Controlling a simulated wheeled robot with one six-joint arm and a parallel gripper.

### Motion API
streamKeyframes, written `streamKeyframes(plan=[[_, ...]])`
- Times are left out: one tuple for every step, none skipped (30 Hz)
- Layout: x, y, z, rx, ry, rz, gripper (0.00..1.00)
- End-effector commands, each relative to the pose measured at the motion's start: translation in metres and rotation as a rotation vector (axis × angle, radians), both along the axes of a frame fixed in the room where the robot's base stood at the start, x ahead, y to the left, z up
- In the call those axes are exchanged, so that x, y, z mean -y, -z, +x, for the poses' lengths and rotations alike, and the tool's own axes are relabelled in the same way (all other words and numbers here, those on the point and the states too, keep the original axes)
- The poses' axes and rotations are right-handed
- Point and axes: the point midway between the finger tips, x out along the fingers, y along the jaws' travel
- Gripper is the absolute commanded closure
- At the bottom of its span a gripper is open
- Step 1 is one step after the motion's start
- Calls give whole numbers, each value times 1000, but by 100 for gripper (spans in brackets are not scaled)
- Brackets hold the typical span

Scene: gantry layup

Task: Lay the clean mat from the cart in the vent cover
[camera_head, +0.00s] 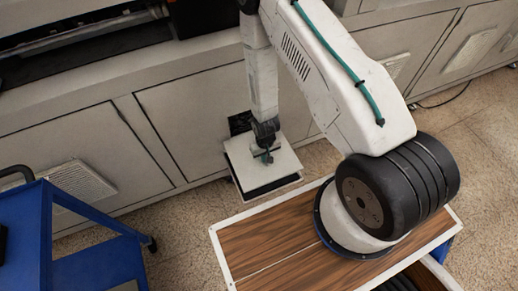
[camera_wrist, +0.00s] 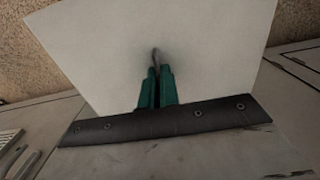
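The clean mat (camera_head: 285,160) is a pale, flat square below my gripper (camera_head: 265,154) in the head view. In the wrist view the mat (camera_wrist: 215,50) fills the upper middle, with a small grey tab standing up from it. The green fingers of my gripper (camera_wrist: 155,82) are close together on that tab. The vent cover (camera_head: 270,195) shows as a white edge with a dark band just under the mat, near the cabinet's foot. The mat hides most of its inside. I cannot tell whether the mat touches it.
A dark vent opening (camera_head: 240,122) is in the cabinet wall behind the mat. A blue cart (camera_head: 95,262) stands at the lower left. Louvred vents (camera_head: 82,181) line the cabinet fronts. Speckled floor (camera_head: 190,215) is clear between the cart and the vent cover.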

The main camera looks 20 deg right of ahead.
Motion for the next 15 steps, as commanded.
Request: streamKeyframes(plan=[[-1,2,-2,0,-4,0,100],[-2,2,-3,0,-6,0,100],[-3,3,-4,1,-8,0,100],[-4,3,-4,1,-10,0,100],[-5,3,-4,1,-11,0,100],[-6,3,-4,1,-13,0,100],[-6,3,-4,1,-14,0,100],[-7,3,-4,1,-15,1,100],[-8,3,-4,1,-16,1,100],[-8,3,-4,1,-17,1,100],[-8,3,-4,1,-17,1,100],[-8,3,-4,1,-17,1,100],[-8,3,-4,1,-17,1,100],[-8,3,-4,1,-17,1,100],[-8,3,-5,1,-17,1,100]])
